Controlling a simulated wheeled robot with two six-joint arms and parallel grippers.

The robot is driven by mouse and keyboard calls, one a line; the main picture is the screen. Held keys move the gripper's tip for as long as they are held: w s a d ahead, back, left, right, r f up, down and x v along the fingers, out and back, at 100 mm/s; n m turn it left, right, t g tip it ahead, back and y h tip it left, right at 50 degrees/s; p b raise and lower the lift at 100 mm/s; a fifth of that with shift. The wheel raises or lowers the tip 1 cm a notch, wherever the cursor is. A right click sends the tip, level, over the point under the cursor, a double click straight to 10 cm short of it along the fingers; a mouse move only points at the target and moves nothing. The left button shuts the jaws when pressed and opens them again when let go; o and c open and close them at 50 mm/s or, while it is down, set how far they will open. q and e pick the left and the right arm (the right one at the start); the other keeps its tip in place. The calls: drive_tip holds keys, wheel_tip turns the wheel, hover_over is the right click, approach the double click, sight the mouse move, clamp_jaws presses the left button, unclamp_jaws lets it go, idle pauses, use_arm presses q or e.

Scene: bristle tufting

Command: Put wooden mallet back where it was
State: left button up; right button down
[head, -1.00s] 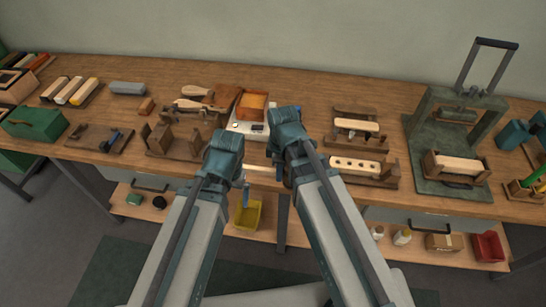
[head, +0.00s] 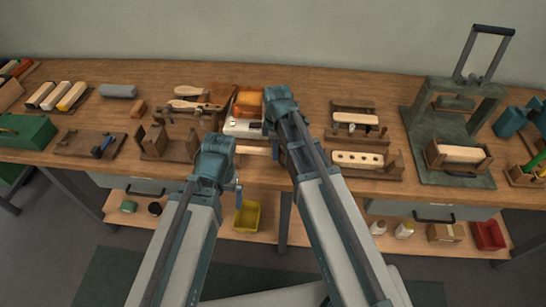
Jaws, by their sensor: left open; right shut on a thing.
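The wooden mallet shows in part as a pale handle (head: 254,150) lying level between my two grippers, at the bench's front edge. Its other end runs behind my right arm, so the head is mostly hidden. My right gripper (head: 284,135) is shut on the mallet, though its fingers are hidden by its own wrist. My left gripper (head: 232,178) is open near the handle's left end. I cannot tell whether it touches the handle.
A dark tray with a blue tool (head: 88,144) and a wooden stand (head: 165,143) are to the left. A white device (head: 242,128) sits behind the grippers. Wooden fixtures with pale blocks (head: 358,160) and a green press (head: 455,120) are to the right. A yellow bin (head: 247,217) is below.

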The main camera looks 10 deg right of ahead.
drive_tip(key=shift+f+b, duration=0.3)
drive_tip(key=shift+f, duration=0.45)
drive_tip(key=shift+a, duration=0.1)
drive_tip(key=shift+r, duration=0.1)
use_arm(q)
drive_tip(key=shift+a+f, duration=0.3)
drive_tip(key=shift+f, duration=0.35)
drive_tip(key=shift+f, duration=0.1)
use_arm(e)
drive_tip(key=shift+f, duration=0.25)
drive_tip(key=c, duration=0.8)
unclamp_jaws()
drive_tip(key=shift+r, duration=0.1)
drive_tip(key=shift+r, duration=0.15)
